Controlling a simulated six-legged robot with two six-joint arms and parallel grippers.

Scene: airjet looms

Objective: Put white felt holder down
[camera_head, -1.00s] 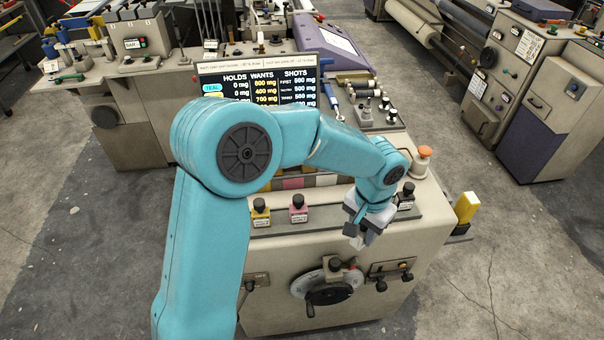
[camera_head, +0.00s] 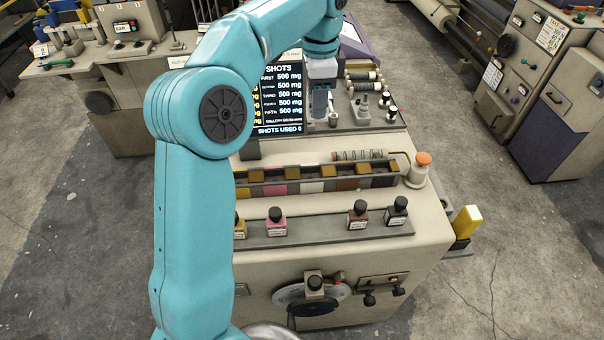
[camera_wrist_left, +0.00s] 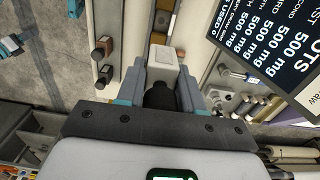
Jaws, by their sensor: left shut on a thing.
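My left gripper (camera_head: 321,104) is raised in front of the screen's right edge, beyond the row of small bottles. In the left wrist view the gripper (camera_wrist_left: 161,76) is shut on a white, box-shaped thing with a black cap, which I take as the white felt holder (camera_wrist_left: 163,58). The cap sits between the fingers and the white body shows beyond them. In the head view I cannot make out the held holder clearly. My right gripper is not in view.
A front ledge holds a pink bottle (camera_head: 276,222), a brown bottle (camera_head: 358,215) and a black bottle (camera_head: 397,210), with an empty gap between pink and brown. Behind it is a compartmented tray (camera_head: 312,186). An orange-topped jar (camera_head: 418,172) stands at its right. A screen (camera_head: 279,95) rises behind.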

